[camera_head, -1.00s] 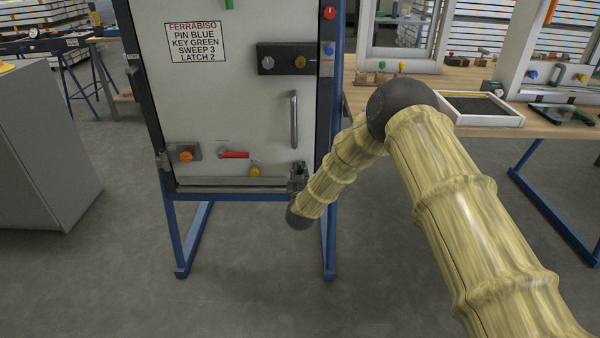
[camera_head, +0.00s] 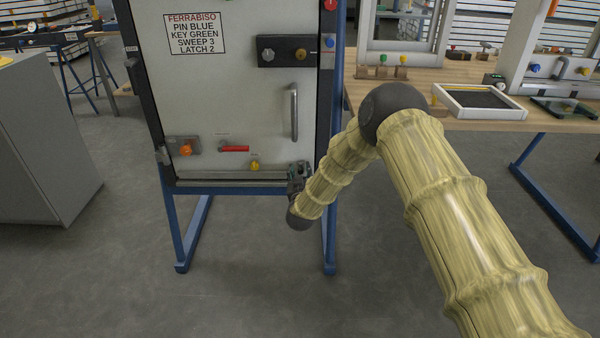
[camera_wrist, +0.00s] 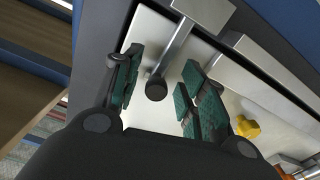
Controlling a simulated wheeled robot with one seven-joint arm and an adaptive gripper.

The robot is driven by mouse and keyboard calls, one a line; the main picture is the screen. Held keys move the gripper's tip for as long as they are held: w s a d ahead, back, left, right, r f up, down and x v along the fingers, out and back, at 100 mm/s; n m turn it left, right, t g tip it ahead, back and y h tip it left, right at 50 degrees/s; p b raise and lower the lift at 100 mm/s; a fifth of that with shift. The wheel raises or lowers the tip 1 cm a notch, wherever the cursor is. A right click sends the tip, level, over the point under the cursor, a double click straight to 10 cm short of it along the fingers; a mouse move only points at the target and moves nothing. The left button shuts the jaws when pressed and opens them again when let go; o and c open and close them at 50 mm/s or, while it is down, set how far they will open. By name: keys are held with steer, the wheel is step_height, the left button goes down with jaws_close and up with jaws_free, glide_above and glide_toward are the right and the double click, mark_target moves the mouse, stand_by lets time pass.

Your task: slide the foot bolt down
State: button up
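The foot bolt is at the lower right corner of the pale door panel (camera_head: 240,110), where my gripper (camera_head: 298,172) largely hides it in the head view. In the wrist view its metal rod (camera_wrist: 178,45) runs from a bracket (camera_wrist: 205,12) to a dark round knob (camera_wrist: 156,89). My gripper (camera_wrist: 163,68) is open, with green-padded fingers on either side of the rod and knob. I see gaps between the pads and the knob; contact is not visible.
A yellow knob (camera_wrist: 246,127) and a metal rail lie to the right in the wrist view. The panel also carries a vertical handle (camera_head: 294,112), a red lever (camera_head: 235,149) and an orange knob (camera_head: 186,150). A wooden bench (camera_head: 440,80) stands to the right.

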steer(key=shift+s+r, duration=0.1)
steer(key=s, duration=1.2)
stand_by(0.4)
steer(key=s+d+f+g, duration=0.4)
steer(key=s+d+f, duration=0.2)
steer(key=s+f, duration=0.5)
steer(key=s+d+f+m+g, duration=0.1)
steer(key=s+d+f+g, duration=0.5)
steer(key=s, duration=0.5)
steer(key=s+d+f+g, duration=0.2)
steer(key=s+d+f, duration=0.3)
steer(key=s+f, duration=0.5)
steer(key=s+d+r+m+g, duration=0.1)
steer(key=s+d+r+g, duration=0.15)
steer(key=s, duration=0.95)
steer(key=s+d+r+m+g, duration=0.1)
steer(key=s+d+g, duration=0.25)
steer(key=s, duration=0.95)
step_height(320, 180, up, 24)
steer(key=w+p, duration=0.1)
steer(key=p, duration=2.3)
steer(key=shift+a+f, duration=0.2)
steer(key=shift+f, duration=0.05)
